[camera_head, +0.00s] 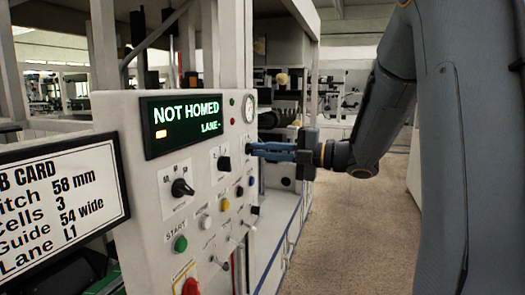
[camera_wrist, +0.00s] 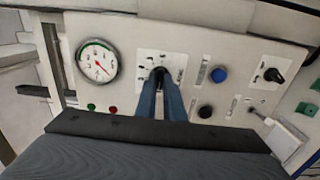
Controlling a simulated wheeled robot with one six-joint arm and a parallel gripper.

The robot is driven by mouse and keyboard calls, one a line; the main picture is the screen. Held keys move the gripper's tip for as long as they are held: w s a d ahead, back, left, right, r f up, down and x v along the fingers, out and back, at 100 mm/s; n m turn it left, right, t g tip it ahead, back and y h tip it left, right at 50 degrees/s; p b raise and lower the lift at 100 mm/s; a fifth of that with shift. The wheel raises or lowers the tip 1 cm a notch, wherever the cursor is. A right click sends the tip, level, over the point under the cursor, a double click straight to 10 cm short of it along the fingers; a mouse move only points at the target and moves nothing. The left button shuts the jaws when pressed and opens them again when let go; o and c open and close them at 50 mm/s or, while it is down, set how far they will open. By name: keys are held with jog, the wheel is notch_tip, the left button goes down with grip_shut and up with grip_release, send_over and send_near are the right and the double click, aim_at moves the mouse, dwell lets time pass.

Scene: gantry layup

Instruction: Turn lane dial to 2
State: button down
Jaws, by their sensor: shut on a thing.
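My gripper (camera_head: 250,148) reaches the right side of the control panel, just below the round gauge. In the wrist view, its two blue fingers (camera_wrist: 161,88) are shut on a small black dial (camera_wrist: 159,71) on a white plate with dark marks around it. This appears to be the lane dial. The fingers cover part of it, and its marks are too small to read, so I cannot tell its setting. In the head view this dial is hidden at the fingertips. The green display (camera_head: 181,121) reads "NOT HOMED" and "LANE -".
Another black dial (camera_head: 182,188) and a smaller black knob (camera_head: 223,163) are on the panel. A green START button (camera_head: 180,244), several other buttons and toggles, and a gauge (camera_wrist: 97,62) are nearby. A job card (camera_head: 62,200) reads "Lane L1". Carpeted floor (camera_head: 335,225) lies clear at right.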

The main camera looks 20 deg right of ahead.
jog(key=shift+m+p, duration=2.5)
jog(key=shift+m, duration=0.8)
jog(key=c, duration=1.9)
grip_release()
jog(key=shift+o, duration=0.2)
jog(key=shift+d, duration=0.15)
jog(key=b+v, duration=0.2)
jog(key=v, duration=0.5)
jog(key=shift+s+d, duration=0.2)
